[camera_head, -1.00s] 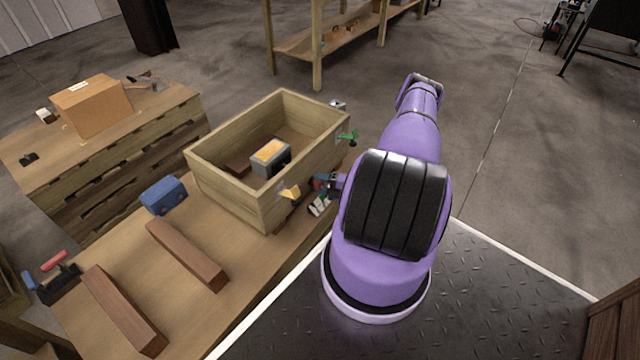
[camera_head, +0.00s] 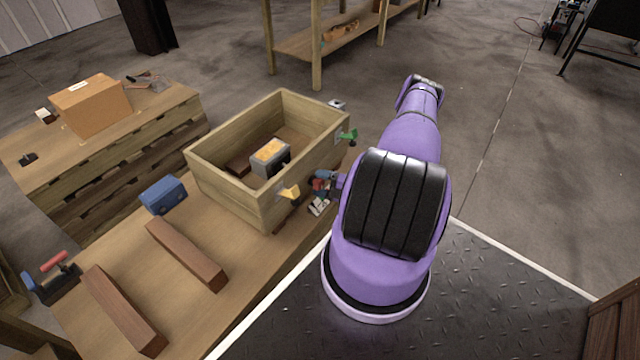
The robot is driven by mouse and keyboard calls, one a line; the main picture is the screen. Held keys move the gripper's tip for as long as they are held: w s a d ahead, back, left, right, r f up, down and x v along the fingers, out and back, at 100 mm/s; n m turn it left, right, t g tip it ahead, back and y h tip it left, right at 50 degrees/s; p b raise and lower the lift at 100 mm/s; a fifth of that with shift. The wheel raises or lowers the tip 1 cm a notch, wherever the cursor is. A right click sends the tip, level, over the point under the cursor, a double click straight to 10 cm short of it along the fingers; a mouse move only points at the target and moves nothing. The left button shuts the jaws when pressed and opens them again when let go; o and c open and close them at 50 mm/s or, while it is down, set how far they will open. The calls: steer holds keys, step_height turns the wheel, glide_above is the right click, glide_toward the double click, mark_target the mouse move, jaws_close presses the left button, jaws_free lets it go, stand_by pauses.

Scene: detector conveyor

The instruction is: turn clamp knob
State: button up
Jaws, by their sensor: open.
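A wooden box (camera_head: 236,207) stands on the workbench with small clamp-like fittings on its right side. One has a yellow knob (camera_head: 289,192) at the near corner. Another has a green knob (camera_head: 348,136) at the far corner. Between them is a small red part (camera_head: 319,185), close to my gripper (camera_head: 326,182). My gripper is at the box's right side, open, small and partly hidden by my purple arm. I cannot tell whether its fingers are around the red part, touching it or only beside it.
A grey block-like object with a yellow top (camera_head: 270,153) sits inside the box. A blue case (camera_head: 163,195) and two brown wooden bars (camera_head: 187,254) lie on the workbench (camera_head: 225,305). A cardboard box (camera_head: 92,104) stands on a pallet stack. Open floor lies to the right.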

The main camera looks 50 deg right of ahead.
steer(key=r+v, duration=0.1)
steer(key=v, duration=0.9)
steer(key=shift+s+d+f, duration=0.2)
steer(key=shift+s+f, duration=0.15)
steer(key=shift+f, duration=0.2)
stand_by(0.4)
steer(key=s+a+r+n+t+h, duration=0.1)
steer(key=a+n+h, duration=0.15)
steer(key=n, duration=0.95)
steer(key=a+r+n+h, duration=0.15)
steer(key=n+h, duration=0.25)
steer(key=n, duration=0.8)
steer(key=w, duration=0.3)
steer(key=w+a, duration=0.1)
steer(key=w, duration=0.3)
steer(key=w+f, duration=0.1)
steer(key=w, duration=0.2)
steer(key=shift+w+a, duration=0.3)
steer(key=shift+a, duration=0.1)
